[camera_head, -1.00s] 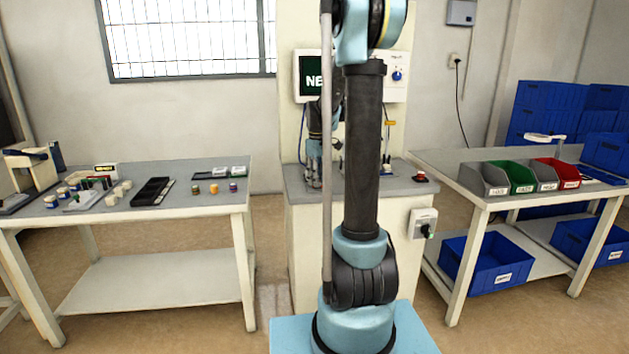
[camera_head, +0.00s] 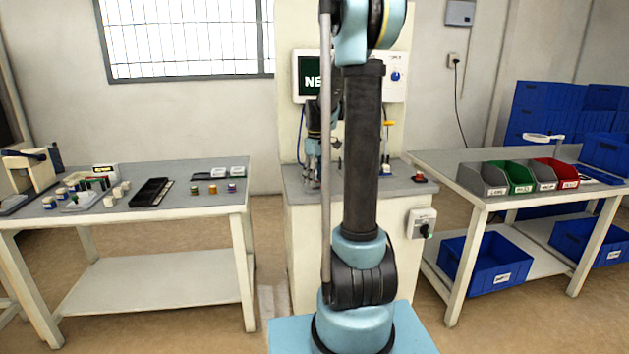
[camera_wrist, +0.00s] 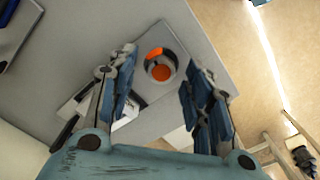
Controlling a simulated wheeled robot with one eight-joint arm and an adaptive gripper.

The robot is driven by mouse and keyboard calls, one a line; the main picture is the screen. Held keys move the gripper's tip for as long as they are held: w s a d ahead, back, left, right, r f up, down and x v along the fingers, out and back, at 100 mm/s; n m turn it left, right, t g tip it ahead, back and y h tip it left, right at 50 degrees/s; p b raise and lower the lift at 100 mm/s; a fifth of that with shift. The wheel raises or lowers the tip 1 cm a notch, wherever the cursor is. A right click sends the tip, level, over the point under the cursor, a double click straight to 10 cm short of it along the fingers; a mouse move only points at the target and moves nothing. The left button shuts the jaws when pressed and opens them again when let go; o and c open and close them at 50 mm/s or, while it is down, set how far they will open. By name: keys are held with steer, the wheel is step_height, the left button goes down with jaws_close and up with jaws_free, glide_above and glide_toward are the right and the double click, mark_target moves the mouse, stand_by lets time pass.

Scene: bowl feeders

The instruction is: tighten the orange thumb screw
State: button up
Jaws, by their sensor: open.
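In the wrist view, an orange piece (camera_wrist: 163,72), which looks like the thumb screw, sits in a round grey fitting (camera_wrist: 177,58) on a light grey plate. A second orange part shows at the fitting's upper left. My gripper (camera_wrist: 158,75) is open, with one finger on each side of the fitting and nothing held. Whether the fingers touch it I cannot tell. In the head view, my gripper (camera_head: 311,168) hangs low over the grey top of the middle stand (camera_head: 294,184), partly behind my arm. The screw is not visible there.
A screen (camera_head: 311,78) and a control box with a blue knob (camera_head: 396,76) are on the column behind. A yellow-handled device (camera_head: 388,140) and a red button (camera_head: 418,177) stand right of my arm. Tables flank the stand, left (camera_head: 190,209) and right (camera_head: 440,173).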

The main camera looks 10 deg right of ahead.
step_height(320, 180, up, 11)
steer(key=shift+r, duration=0.2)
stand_by(0.3)
